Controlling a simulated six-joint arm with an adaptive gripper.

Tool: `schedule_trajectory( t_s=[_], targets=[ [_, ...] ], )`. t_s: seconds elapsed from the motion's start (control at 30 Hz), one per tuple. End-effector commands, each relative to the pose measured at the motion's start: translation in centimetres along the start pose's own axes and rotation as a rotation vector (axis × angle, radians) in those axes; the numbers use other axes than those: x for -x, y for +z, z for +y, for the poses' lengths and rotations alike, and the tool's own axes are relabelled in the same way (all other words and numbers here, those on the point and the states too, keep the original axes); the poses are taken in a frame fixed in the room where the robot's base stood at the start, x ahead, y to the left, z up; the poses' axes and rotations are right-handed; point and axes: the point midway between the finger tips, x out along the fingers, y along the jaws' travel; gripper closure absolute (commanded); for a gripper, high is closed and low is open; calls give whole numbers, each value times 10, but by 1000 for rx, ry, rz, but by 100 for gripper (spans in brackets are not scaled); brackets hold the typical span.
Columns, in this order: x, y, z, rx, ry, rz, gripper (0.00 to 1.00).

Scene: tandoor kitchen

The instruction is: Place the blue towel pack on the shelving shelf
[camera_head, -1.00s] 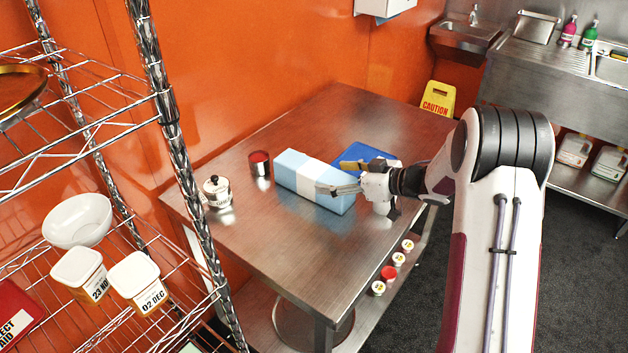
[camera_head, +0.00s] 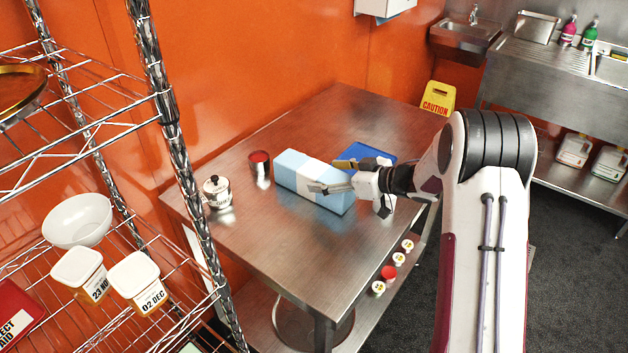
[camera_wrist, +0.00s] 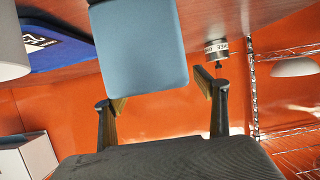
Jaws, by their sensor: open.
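The blue towel pack (camera_head: 294,168), a long light-blue block with a white band, lies on the steel table. In the wrist view its blue end (camera_wrist: 138,45) shows near and above the fingers. My gripper (camera_head: 333,176) is at the right part of the pack, with its fingers open; one finger shows in front of the pack and the other behind it. In the wrist view the two fingers of my gripper (camera_wrist: 160,90) stand apart, near the pack's sides. I cannot tell whether they touch it. The wire shelving (camera_head: 110,118) stands at the left, with several shelves.
On the table (camera_head: 290,245) are a lidded steel pot (camera_head: 217,192), a dark red-topped can (camera_head: 259,164) and a blue folded item (camera_head: 362,152). A white bowl (camera_head: 78,220) and two labelled tubs (camera_head: 138,283) occupy a lower shelf. An orange wall (camera_head: 260,60) stands behind.

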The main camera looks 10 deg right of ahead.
Motion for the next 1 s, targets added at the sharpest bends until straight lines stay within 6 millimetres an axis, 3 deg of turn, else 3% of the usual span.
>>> schedule_trajectory(
  t_s=[0.6, 1.0],
  targets=[
    [-49, -8, 5, 1, -1, 0, 28],
    [-51, -9, 5, 0, 0, 0, 28]
  ],
)
